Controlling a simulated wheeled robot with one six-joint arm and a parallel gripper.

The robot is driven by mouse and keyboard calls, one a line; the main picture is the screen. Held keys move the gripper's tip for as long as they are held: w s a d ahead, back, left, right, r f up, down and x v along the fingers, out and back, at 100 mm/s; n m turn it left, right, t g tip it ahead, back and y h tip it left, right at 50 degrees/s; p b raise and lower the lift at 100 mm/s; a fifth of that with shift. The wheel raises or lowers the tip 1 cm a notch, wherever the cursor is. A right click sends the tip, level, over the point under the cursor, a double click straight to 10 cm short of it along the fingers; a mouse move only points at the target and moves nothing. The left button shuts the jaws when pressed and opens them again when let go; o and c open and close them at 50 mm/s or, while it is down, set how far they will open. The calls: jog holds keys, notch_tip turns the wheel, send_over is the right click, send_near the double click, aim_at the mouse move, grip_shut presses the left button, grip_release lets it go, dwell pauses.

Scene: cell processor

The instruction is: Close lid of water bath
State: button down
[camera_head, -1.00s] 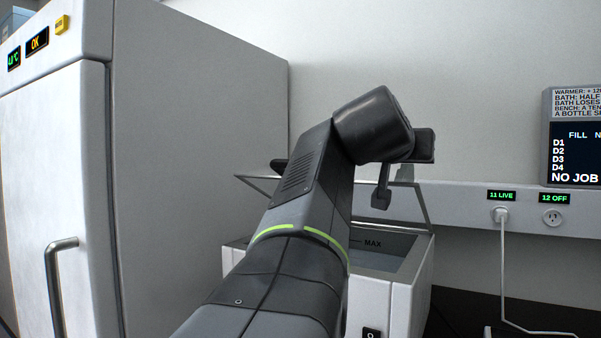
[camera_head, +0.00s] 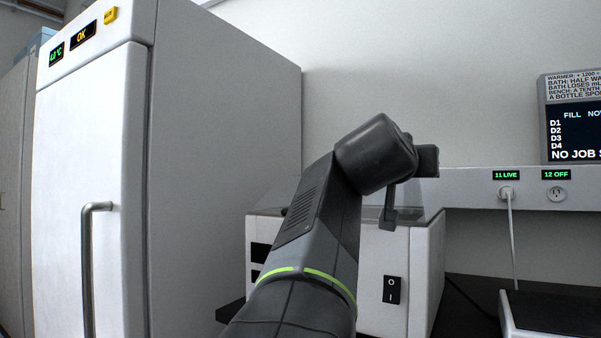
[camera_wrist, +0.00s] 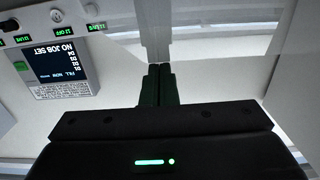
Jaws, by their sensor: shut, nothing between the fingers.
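The water bath (camera_head: 372,280) is a white box with a rocker switch on its front, partly hidden behind my arm. Its clear lid (camera_head: 428,200) shows faintly above the box, behind my wrist. I cannot tell its exact angle or whether it rests on the rim. My gripper (camera_head: 388,222) hangs down in front of the bath's upper right part. In the wrist view my gripper (camera_wrist: 160,68) has its two dark fingers together and nothing between them. Contact between fingers and lid cannot be made out.
A tall white cabinet (camera_head: 90,170) with a vertical handle stands left of the bath. A wall rail (camera_head: 525,186) with sockets and a plugged-in white cable runs to the right. A screen (camera_head: 575,130) hangs above it. A flat dark-topped device (camera_head: 550,312) sits at lower right.

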jog(key=shift+f, duration=0.85)
notch_tip(320, 180, up, 12)
jog(key=p, duration=0.5)
jog(key=shift+s+f, duration=0.15)
jog(key=shift+f, duration=0.05)
jog(key=shift+a+f, duration=0.1)
notch_tip(320, 180, down, 9)
jog(key=b, duration=0.4)
